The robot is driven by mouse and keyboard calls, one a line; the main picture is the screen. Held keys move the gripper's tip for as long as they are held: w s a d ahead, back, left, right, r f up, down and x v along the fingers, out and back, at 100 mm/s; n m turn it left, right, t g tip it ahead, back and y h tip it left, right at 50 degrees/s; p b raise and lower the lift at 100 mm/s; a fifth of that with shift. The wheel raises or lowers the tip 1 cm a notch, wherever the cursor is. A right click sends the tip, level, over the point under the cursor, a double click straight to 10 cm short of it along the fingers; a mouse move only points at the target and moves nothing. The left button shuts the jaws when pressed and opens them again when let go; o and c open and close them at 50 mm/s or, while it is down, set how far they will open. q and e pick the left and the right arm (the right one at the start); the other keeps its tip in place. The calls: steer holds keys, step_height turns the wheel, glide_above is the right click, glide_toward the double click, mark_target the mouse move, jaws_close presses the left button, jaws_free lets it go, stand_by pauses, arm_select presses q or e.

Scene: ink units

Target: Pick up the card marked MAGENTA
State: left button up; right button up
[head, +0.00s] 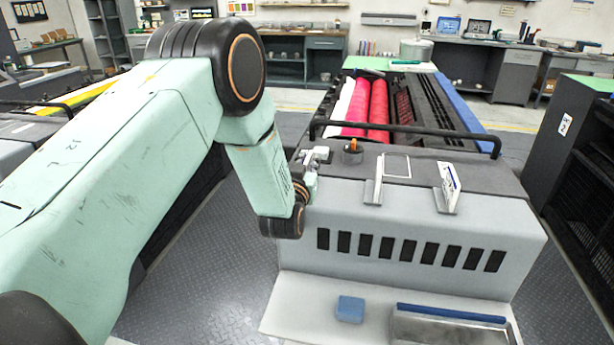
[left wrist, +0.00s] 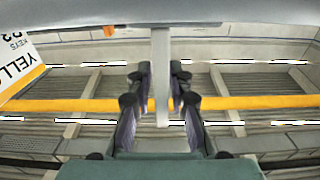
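My left gripper (head: 314,168) is at the left end of the grey machine top in the head view. In the left wrist view its two fingers (left wrist: 160,85) stand on either side of a thin pale upright card or plate (left wrist: 160,60), seen edge-on. Narrow gaps show beside it, so the fingers look open. Its face and any mark on it cannot be read. A card marked YELLOW (left wrist: 18,62) shows at the left of the wrist view. In the head view, a tilted card (head: 376,180) and a white card with blue print (head: 450,178) stand on the machine. My right gripper is out of view.
A short orange-topped peg (head: 353,147) and a pale square outline (head: 397,165) are on the machine top (head: 420,172). A black rail (head: 410,130) crosses behind. A blue block (head: 350,309) lies on the lower ledge (head: 300,315).

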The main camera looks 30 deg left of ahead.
arm_select(q)
steer(key=shift+c, duration=1.4)
steer(key=shift+w+a+f, duration=0.15)
steer(key=shift+a+f, duration=0.05)
jaws_close()
steer(key=shift+d, duration=0.15)
